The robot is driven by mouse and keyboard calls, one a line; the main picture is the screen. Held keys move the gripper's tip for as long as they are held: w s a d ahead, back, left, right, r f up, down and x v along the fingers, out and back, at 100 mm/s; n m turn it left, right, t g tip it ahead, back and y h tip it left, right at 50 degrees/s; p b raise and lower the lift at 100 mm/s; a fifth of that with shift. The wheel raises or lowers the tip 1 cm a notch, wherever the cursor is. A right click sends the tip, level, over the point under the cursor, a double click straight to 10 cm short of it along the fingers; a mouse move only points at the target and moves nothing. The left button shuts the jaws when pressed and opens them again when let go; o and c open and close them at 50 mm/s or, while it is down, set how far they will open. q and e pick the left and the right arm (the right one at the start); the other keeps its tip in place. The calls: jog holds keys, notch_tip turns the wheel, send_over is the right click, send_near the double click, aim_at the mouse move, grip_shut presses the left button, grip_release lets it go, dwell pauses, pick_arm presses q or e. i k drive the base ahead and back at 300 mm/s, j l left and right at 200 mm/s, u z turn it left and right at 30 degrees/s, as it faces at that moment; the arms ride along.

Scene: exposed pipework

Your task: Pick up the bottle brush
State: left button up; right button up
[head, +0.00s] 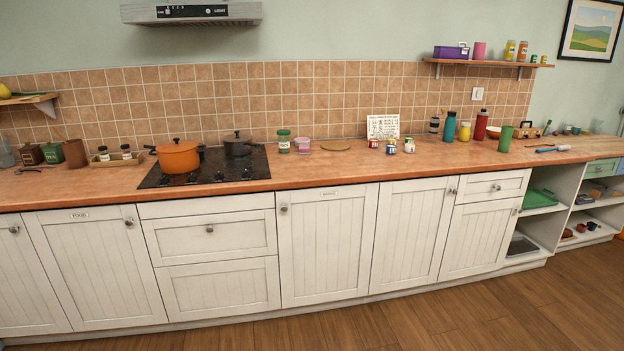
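A long thin item with a blue end (552,149) lies flat on the wooden counter near its right end. It looks like the bottle brush, but it is too small to be certain. A thin dark item lies just behind it. Neither of my grippers shows in the head view.
The long counter (330,170) has an orange pot (178,157) and a dark pot (238,145) on the hob. A green cup (505,139), a red bottle (481,125) and a teal bottle (449,126) stand left of the blue item. The wooden floor (430,325) in front is clear.

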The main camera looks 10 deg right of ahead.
aim_at(562, 147)
jog(key=i+z, duration=0.25)
jog(key=i, duration=0.2)
jog(key=i+z, duration=0.25)
jog(key=i, duration=0.2)
jog(key=i+j+z, duration=0.15)
jog(key=i+z, duration=0.15)
jog(key=i, duration=0.15)
jog(key=i+j+z, duration=0.25)
jog(key=i, duration=0.2)
jog(key=i+l+z, duration=0.2)
jog(key=i+z, duration=1)
jog(key=i, duration=0.15)
jog(key=i+l+u, duration=0.25)
jog(key=i, duration=0.75)
jog(key=j, duration=0.1)
